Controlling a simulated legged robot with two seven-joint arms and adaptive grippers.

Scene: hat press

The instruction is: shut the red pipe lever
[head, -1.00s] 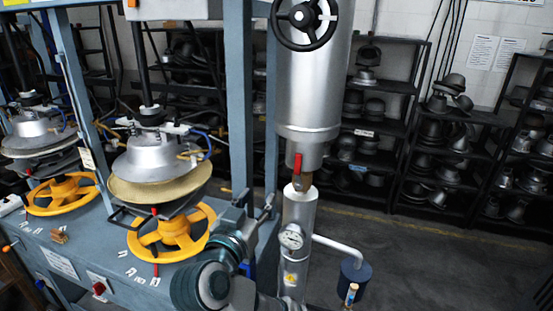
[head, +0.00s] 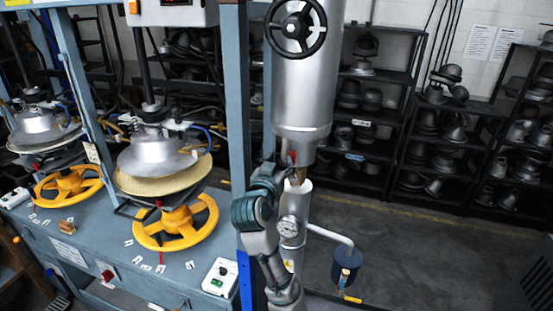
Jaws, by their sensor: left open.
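The red pipe lever (head: 291,158) sits at the neck between the big silver tank (head: 302,95) and the narrower silver pipe below it. Its visible part looks upright, and its lower part is partly hidden by my left gripper (head: 283,170). My left gripper is open, raised just left of the lever and very close to it. I cannot tell whether the fingers touch the lever. My right gripper is not in view.
A pressure gauge (head: 289,227) is on the lower pipe, close beside my arm. A black handwheel (head: 298,27) is on the tank above. A blue post (head: 235,110) stands left of my gripper. Yellow wheels (head: 176,222) are on the bench. Hat shelves stand behind.

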